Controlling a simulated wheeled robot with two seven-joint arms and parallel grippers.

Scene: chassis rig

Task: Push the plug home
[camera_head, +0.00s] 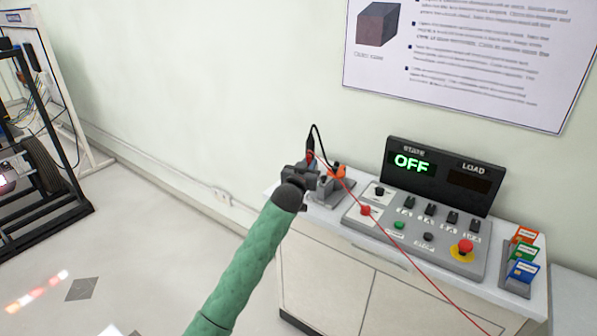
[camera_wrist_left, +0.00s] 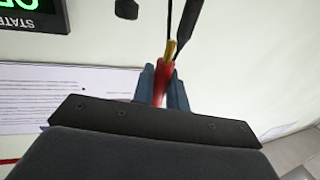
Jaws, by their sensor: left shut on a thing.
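My left gripper (camera_head: 305,178) is at the left end of the cabinet top, beside the grey control panel. In the left wrist view the gripper (camera_wrist_left: 163,90) is shut on a red plug (camera_wrist_left: 160,82) with a yellow-gold end, held between its blue-grey fingers. In the head view a small red part of the plug (camera_head: 310,157) shows above the gripper. A black lead (camera_head: 313,131) loops up just above it. The socket cannot be made out; my gripper and arm cover that area, so I cannot tell how deep the plug sits. My right gripper is not in view.
The control panel (camera_head: 376,228) has a red stop button (camera_head: 464,248) and a display (camera_head: 412,163) reading OFF. An orange part (camera_head: 338,171) sits close right of my gripper. A thin red line crosses the panel. Coloured cards (camera_head: 522,262) stand at the right end. The wall is behind.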

